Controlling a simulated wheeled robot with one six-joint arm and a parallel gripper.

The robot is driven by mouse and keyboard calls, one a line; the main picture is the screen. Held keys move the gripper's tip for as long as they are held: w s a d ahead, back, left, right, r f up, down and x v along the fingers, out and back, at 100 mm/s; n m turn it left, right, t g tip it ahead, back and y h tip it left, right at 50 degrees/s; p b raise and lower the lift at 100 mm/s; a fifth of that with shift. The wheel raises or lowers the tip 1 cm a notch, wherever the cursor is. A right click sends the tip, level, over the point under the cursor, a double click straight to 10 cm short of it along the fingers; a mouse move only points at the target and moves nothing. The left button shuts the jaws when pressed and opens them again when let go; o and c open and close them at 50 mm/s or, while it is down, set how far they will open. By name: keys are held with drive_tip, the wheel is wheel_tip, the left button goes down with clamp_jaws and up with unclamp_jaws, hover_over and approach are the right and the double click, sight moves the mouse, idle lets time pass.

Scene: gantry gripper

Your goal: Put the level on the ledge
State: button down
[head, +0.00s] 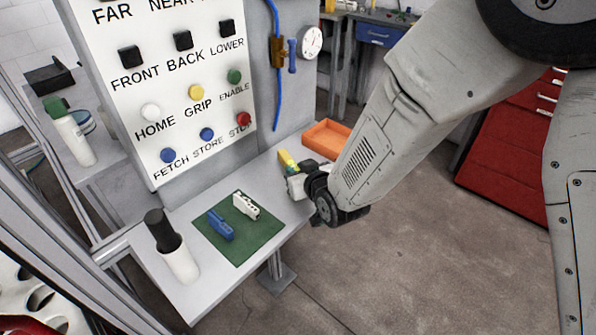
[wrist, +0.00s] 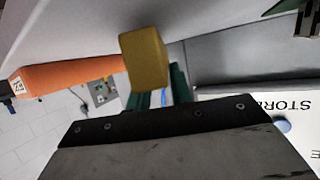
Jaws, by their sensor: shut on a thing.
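The yellow level (head: 286,160) is at the tip of my gripper (head: 291,172) in the head view, over the right part of the grey ledge (head: 183,212). Only a small piece of it shows there. In the wrist view the level (wrist: 145,58) looks like a dull yellow block between the green fingers of my gripper (wrist: 158,90). My gripper is shut on it. Its lower part is hidden by the fingers and the wrist. I cannot tell whether it touches the ledge.
A green mat (head: 238,256) on the ledge holds a blue tool (head: 220,225) and a white tool (head: 246,205). An orange tray (head: 327,137) lies right, beyond my gripper. A button panel (head: 180,105) rises behind.

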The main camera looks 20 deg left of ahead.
drive_tip(key=shift+f, duration=0.3)
drive_tip(key=shift+f, duration=0.15)
drive_tip(key=c, duration=1.3)
unclamp_jaws()
drive_tip(key=shift+o, duration=0.2)
